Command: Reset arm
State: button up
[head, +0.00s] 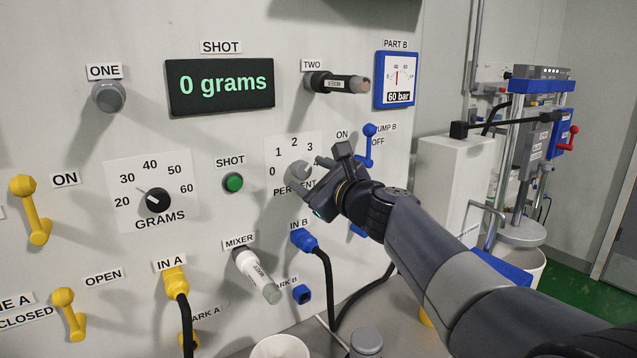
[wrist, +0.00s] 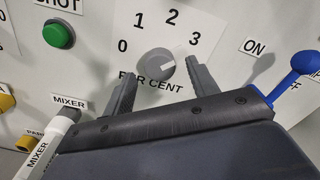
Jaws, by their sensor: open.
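My gripper (head: 308,178) is in front of the panel at the PER CENT dial. In the wrist view my gripper (wrist: 163,82) is open, with one finger on each side of the grey PER CENT knob (wrist: 156,65). The knob also shows in the head view (head: 299,171), partly hidden by the gripper. Its white mark points up and to the right, toward the 3 side of the scale. I cannot tell whether the fingers touch the knob. My arm reaches in from the lower right.
The blue pump B lever (head: 369,145) stands close right of my gripper. The green SHOT button (head: 233,182), GRAMS dial (head: 158,201) and white mixer (head: 257,274) are to the left. The blue IN B plug (head: 304,240) with its black hose is below. The display (head: 221,83) reads 0 grams.

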jog(key=shift+x, duration=1.2)
jog(key=shift+s, duration=0.1)
